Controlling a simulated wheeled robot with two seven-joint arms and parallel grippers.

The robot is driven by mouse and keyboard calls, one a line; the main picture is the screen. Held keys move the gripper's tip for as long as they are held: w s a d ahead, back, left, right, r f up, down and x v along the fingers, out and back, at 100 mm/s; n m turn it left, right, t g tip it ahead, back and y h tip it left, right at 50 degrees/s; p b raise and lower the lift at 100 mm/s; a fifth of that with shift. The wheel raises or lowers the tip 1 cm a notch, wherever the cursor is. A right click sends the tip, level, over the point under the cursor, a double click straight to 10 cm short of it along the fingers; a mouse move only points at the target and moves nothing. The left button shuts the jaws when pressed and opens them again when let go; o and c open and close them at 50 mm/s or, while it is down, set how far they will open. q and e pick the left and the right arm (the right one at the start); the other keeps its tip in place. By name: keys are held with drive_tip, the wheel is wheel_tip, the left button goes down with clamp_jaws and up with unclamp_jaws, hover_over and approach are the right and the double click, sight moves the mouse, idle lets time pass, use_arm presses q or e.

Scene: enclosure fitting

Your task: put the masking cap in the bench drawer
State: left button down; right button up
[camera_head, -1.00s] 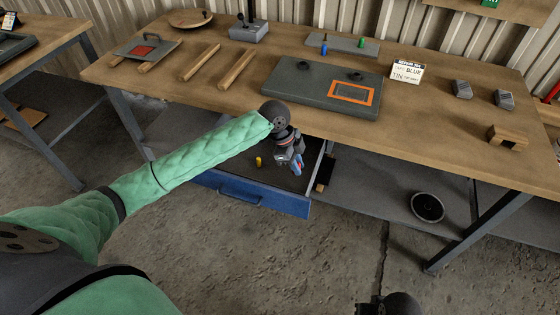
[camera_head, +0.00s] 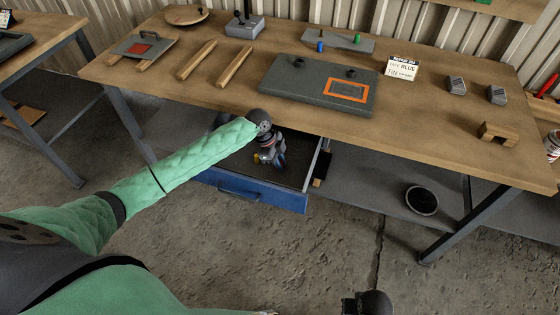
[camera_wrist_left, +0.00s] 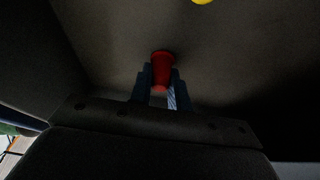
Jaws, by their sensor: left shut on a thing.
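The red masking cap (camera_wrist_left: 162,68) is between the fingers of my left gripper (camera_wrist_left: 160,84) in the left wrist view. The gripper is shut on it. In the head view my left gripper (camera_head: 275,160) is low inside the open bench drawer (camera_head: 255,194), which has a blue front. The cap cannot be made out in the head view. The wrist view shows the cap close to the dark drawer floor; I cannot tell whether it touches.
A yellow piece (camera_wrist_left: 203,1) lies in the drawer. The bench top (camera_head: 430,130) above carries a grey panel (camera_head: 320,84) with an orange frame, a sign card (camera_head: 401,68), wooden strips (camera_head: 235,67) and grey blocks (camera_head: 456,85). A dark round item (camera_head: 421,200) is on the lower shelf.

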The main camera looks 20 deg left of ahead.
use_arm(q)
drive_tip(key=shift+f, duration=0.1)
use_arm(e)
drive_tip(key=shift+f, duration=0.1)
use_arm(q)
drive_tip(key=c, duration=1.3)
unclamp_jaws()
drive_tip(key=shift+a+r, duration=0.1)
drive_tip(key=shift+r, duration=0.2)
drive_tip(key=b+v, duration=0.2)
drive_tip(key=v, duration=0.9)
drive_tip(key=shift+a+r, duration=0.15)
drive_tip(key=shift+r, duration=0.1)
use_arm(e)
wheel_tip(320, 180, up, 10)
drive_tip(key=shift+s, duration=0.35)
